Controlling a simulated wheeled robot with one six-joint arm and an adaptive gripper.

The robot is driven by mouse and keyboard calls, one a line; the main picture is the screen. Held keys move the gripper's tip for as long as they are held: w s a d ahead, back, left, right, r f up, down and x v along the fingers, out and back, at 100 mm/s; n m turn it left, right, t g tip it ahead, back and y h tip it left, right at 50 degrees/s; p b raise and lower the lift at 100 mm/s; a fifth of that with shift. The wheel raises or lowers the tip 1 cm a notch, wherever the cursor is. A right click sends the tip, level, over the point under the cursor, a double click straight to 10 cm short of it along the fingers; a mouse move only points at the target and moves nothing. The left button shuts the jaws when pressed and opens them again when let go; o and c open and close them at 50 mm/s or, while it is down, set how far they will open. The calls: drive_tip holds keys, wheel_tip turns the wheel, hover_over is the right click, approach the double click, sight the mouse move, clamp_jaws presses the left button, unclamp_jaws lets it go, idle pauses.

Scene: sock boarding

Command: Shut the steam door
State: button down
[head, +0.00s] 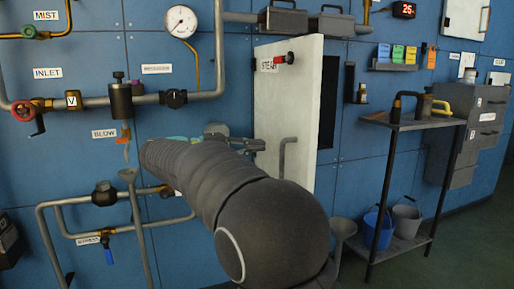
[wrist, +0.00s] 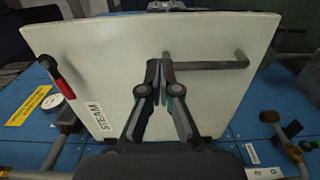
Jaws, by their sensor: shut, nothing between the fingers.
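The steam door (head: 289,105) is a white panel labelled STEAM, standing ajar from the blue wall. A dark opening (head: 327,105) shows at its right side. The door has a grey bar handle (head: 283,150) and a red-tipped knob (head: 285,59). In the wrist view the door's white face (wrist: 110,55) fills the middle, with the handle (wrist: 215,65) to the right and the red knob (wrist: 57,76) at left. My gripper (wrist: 165,65) is shut and empty in front of the door, its tips near the handle's left end. I cannot tell whether they touch.
Pipes and valves, including a red handwheel (head: 23,111) and a gauge (head: 181,21), line the wall at left. A metal shelf stand (head: 410,124) with buckets (head: 377,228) below is at right. Grey boxes (head: 283,21) sit above the door.

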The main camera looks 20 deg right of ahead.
sight(305, 140)
drive_tip(key=d, duration=1.1)
drive_tip(key=shift+w, duration=0.15)
drive_tip(key=shift+d, duration=0.15)
drive_tip(key=shift+b, duration=0.3)
